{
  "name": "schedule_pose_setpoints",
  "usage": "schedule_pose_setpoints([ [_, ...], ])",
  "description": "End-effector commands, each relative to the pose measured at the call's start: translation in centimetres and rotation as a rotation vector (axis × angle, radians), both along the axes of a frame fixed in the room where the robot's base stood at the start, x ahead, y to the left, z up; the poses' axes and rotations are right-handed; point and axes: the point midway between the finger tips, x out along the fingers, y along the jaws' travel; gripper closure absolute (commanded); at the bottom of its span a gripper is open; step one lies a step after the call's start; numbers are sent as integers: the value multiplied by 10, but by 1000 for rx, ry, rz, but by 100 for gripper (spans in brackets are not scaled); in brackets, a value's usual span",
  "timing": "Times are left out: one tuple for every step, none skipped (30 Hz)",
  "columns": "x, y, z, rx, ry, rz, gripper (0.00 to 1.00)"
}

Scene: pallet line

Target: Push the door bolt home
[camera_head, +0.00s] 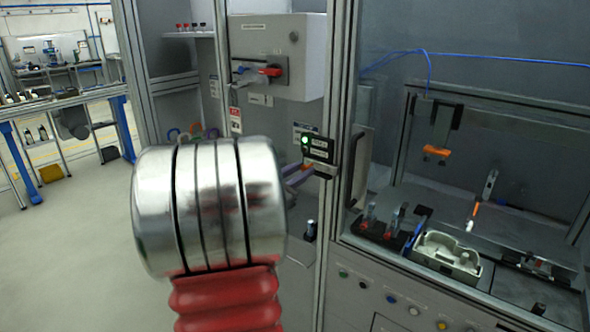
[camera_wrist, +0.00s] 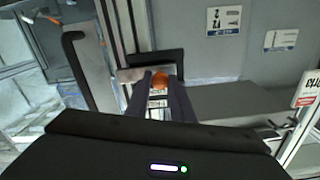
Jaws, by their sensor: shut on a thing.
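The door bolt shows in the wrist view as an orange knob (camera_wrist: 160,80) on a pale metal mount. My gripper (camera_wrist: 160,92) is shut on this knob, its two dark fingers one on each side. A dark block (camera_wrist: 155,58) sits just beyond the knob. How far the bolt reaches into its keeper cannot be told. In the head view, my gripper (camera_head: 298,174) is mostly hidden behind my arm, close to a black labelled box (camera_head: 318,149) with a green light on the door frame. The bolt itself is not clear there.
A black door handle (camera_head: 358,168) stands right of the frame post; a handle (camera_wrist: 76,70) also shows in the wrist view. Behind glass is a work cell with a grey tray (camera_head: 445,254). A grey electrical cabinet (camera_head: 275,55) hangs behind. Open floor lies left.

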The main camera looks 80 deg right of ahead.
Motion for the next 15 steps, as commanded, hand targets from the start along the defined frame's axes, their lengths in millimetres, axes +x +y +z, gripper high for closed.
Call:
schedule_pose_setpoints([
  [-8,3,0,1,1,-3,100],
  [-11,4,0,0,0,-2,100],
  [-14,6,0,0,0,-2,100],
  [-16,7,-1,1,0,-3,100],
  [-18,8,-1,1,0,-3,100],
  [-19,8,-1,1,0,-4,100],
  [-20,9,-1,1,0,-4,100],
  [-20,9,-1,1,0,-4,100],
  [-20,9,-1,1,-1,-5,100],
  [-20,9,-1,1,-1,-6,100],
  [-20,9,-1,2,-1,-7,100],
  [-21,9,-1,2,-1,-8,100],
  [-21,9,-1,2,-1,-8,100],
  [-21,9,-2,2,-1,-9,100],
  [-21,9,-2,2,-1,-10,76],
])
